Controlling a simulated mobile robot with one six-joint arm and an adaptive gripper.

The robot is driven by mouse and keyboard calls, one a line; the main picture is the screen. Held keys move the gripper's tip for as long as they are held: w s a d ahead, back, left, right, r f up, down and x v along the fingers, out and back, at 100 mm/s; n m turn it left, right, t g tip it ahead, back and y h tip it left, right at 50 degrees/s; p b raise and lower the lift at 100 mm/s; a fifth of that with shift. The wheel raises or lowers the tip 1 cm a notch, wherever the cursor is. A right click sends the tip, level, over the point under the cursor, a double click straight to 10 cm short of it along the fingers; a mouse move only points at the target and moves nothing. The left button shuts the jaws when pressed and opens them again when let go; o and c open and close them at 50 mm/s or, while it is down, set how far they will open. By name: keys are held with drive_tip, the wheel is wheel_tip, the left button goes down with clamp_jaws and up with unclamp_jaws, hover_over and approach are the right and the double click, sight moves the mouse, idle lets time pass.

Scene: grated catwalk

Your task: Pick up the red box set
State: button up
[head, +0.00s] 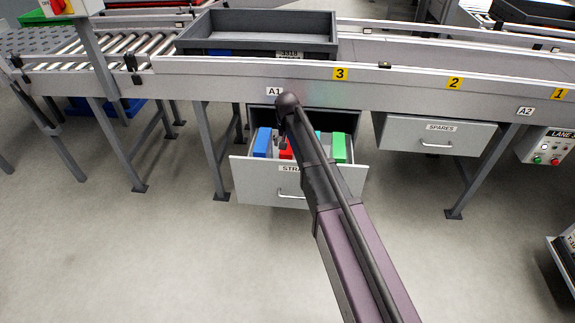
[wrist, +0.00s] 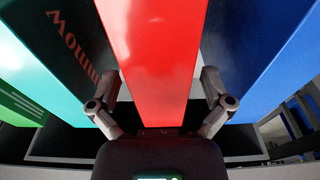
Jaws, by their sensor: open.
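The red box (head: 286,152) stands in the open drawer (head: 260,188) under the conveyor, partly hidden by my arm in the head view. In the wrist view the red box (wrist: 158,60) fills the centre. My gripper (wrist: 160,88) is open, with one finger on each side of the red box. I cannot tell whether either finger touches it. A blue box (wrist: 262,50) is to the right of it in the wrist view. A dark box face with red lettering (wrist: 72,40) is to its left.
A teal box and a green box (head: 339,148) stand farther right in the drawer in the head view. The conveyor frame (head: 215,74) runs just above the drawer and carries a grey tote (head: 258,20). A closed SPARES drawer (head: 440,135) is to the right. The floor in front is clear.

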drive_tip(key=shift+w+f+b, duration=0.1)
drive_tip(key=shift+f+b, duration=0.2)
drive_tip(key=shift+f, duration=0.25)
drive_tip(key=c, duration=1.4)
